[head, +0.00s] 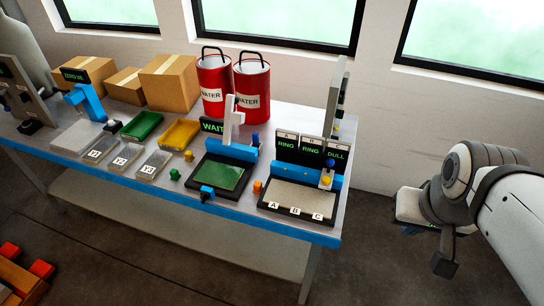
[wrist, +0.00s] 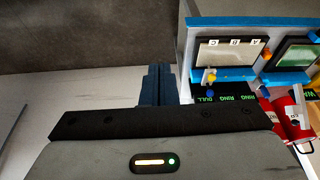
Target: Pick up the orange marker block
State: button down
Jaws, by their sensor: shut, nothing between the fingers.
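The orange marker block (head: 257,187) is a small cube standing on the table between the tray with the green pad and the tray marked A, B, C. In the wrist view a small orange spot between the two trays (wrist: 266,53) appears to be the same block. My gripper (head: 411,231) is off the table's right end, over the floor, well apart from the block. In the wrist view its dark blue fingers (wrist: 158,84) are together with nothing between them.
The A-B-C tray (head: 294,198) has upright RING, RING and DULL panels behind it. The green-pad tray (head: 222,176) stands left of the orange block. Red water buckets (head: 252,92) stand behind. The floor right of the table is clear.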

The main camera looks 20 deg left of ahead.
aim_at(257, 188)
jog(key=z, duration=2.5)
jog(key=k, duration=1.95)
jog(key=u, duration=1.35)
jog(key=i, duration=1)
